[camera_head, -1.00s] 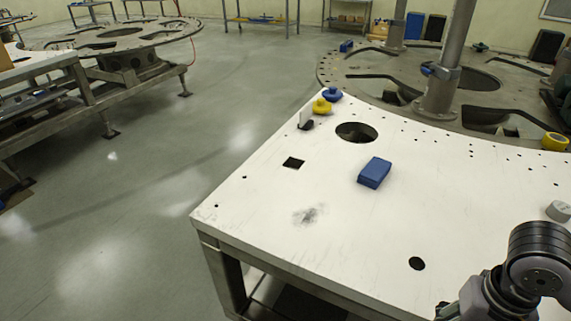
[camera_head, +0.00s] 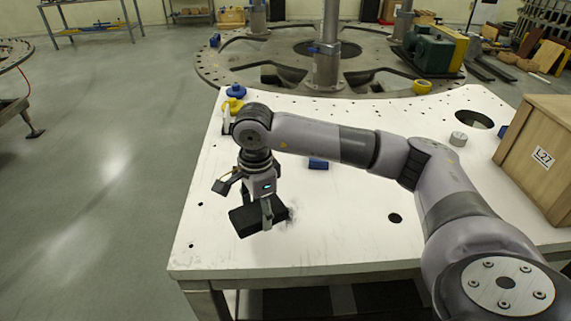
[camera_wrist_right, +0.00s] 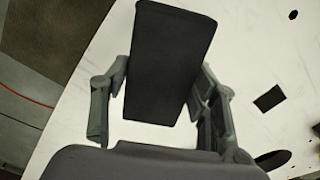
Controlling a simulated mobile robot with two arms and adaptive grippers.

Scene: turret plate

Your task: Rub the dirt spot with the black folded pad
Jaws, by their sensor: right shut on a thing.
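The black folded pad (camera_head: 246,219) is held in my right gripper (camera_head: 267,212) over the front left of the white table. The right wrist view shows the dark pad (camera_wrist_right: 172,62) between the two fingers of the right gripper (camera_wrist_right: 158,108). The dirt spot (camera_head: 291,213) is a grey smudge on the table, showing only partly at the pad's right edge; the pad and gripper hide the rest. I cannot tell whether the pad touches the table. My left gripper is not in view.
A blue block (camera_head: 318,165) lies behind my right arm. Yellow (camera_head: 233,104) and blue (camera_head: 236,91) knobs stand at the table's back left. A wooden crate (camera_head: 545,150) and a grey cylinder (camera_head: 458,139) are at the right. The white table (camera_head: 225,250) has several holes.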

